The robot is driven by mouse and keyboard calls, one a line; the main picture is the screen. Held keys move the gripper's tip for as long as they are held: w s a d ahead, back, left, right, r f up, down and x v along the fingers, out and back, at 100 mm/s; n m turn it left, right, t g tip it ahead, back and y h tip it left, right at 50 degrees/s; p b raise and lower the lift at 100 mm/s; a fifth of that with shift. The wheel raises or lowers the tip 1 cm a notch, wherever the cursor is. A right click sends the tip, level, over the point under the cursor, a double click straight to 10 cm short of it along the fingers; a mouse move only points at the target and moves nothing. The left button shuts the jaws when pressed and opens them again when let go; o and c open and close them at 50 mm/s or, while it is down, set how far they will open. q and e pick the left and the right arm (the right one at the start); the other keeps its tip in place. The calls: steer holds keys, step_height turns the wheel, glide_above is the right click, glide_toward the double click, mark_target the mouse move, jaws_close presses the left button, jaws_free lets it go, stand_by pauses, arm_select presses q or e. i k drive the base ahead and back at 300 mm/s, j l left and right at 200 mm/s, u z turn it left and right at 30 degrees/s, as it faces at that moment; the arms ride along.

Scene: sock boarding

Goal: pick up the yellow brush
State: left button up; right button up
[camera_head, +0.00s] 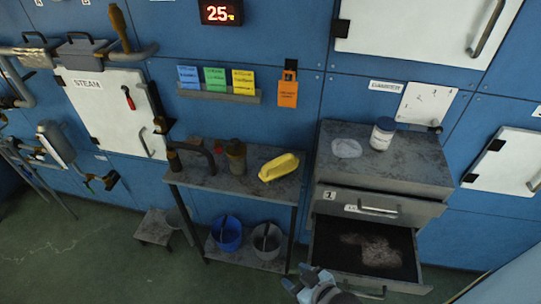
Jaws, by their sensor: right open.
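The yellow brush (279,167) lies on the right part of the grey metal table's top (255,191), close to the table's right edge. Its yellow back faces up; any bristles are hidden beneath it. My right gripper (298,277) shows at the bottom edge of the picture, open, with nothing seen between its fingers. It is well below the brush in the picture and apart from it. My left gripper is not in view.
Dark bottles (236,158) stand left of the brush. A blue bucket (227,234) and a grey bucket (267,241) sit on the lower shelf. At right, a drawer cabinet (425,160) has its lower drawer (335,258) pulled open near my right gripper.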

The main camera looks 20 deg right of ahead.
mark_target(281, 167)
steer(key=i+j+z, duration=0.1)
steer(key=z, duration=0.25)
steer(key=i+j+z, duration=0.2)
steer(key=z, duration=0.15)
steer(key=i+j+z, duration=0.1)
steer(key=z, duration=0.3)
steer(key=i+j+z, duration=0.1)
steer(key=j, duration=0.3)
steer(key=i+j+z, duration=0.1)
steer(key=j, duration=0.25)
steer(key=i+j, duration=0.15)
steer(key=j, duration=0.25)
steer(key=z, duration=0.05)
